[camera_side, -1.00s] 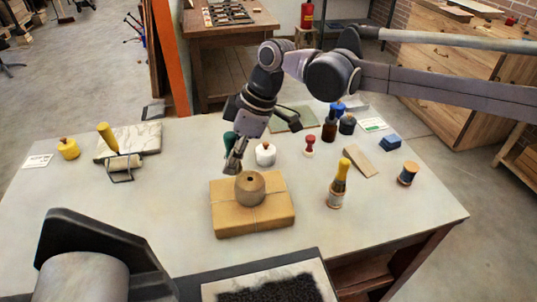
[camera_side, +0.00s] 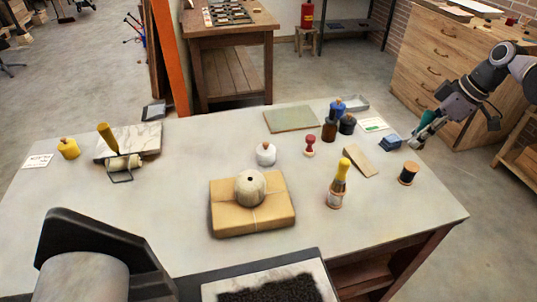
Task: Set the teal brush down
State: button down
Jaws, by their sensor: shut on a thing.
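My gripper (camera_side: 421,134) is at the right edge of the table, pointing down and to the left. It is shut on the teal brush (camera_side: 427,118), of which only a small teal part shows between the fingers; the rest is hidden. The fingertips are close to the table edge, just right of a small blue block (camera_side: 390,142). I cannot tell whether the brush touches the tabletop.
On the table (camera_side: 310,230) stand a wrapped parcel (camera_side: 270,218) with a twine ball (camera_side: 250,187), a yellow-topped bottle (camera_side: 339,185), a dark spool (camera_side: 408,173), a wooden wedge (camera_side: 361,160) and a red stamp (camera_side: 310,146).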

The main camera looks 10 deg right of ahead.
jog(key=s+d+f+m, duration=0.1)
jog(key=s+d+m, duration=0.1)
jog(key=s+d, duration=0.45)
notch_tip(320, 180, down, 5)
jog(key=shift+t, duration=0.3)
jog(key=w+a+f, duration=0.2)
jog(key=a, duration=0.1)
jog(key=w+a+f, duration=0.2)
jog(key=a+f, duration=0.1)
jog(key=a, duration=0.1)
jog(key=w+a+f, duration=0.1)
jog(key=a+f, duration=0.1)
jog(key=a, duration=0.1)
jog(key=shift+w+a+f, duration=0.15)
jog(key=shift+w+a, duration=0.05)
jog(key=shift+w, duration=0.2)
jog(key=shift+f, duration=2)
jog(key=c, duration=1)
grip_release()
jog(key=shift+f, duration=0.1)
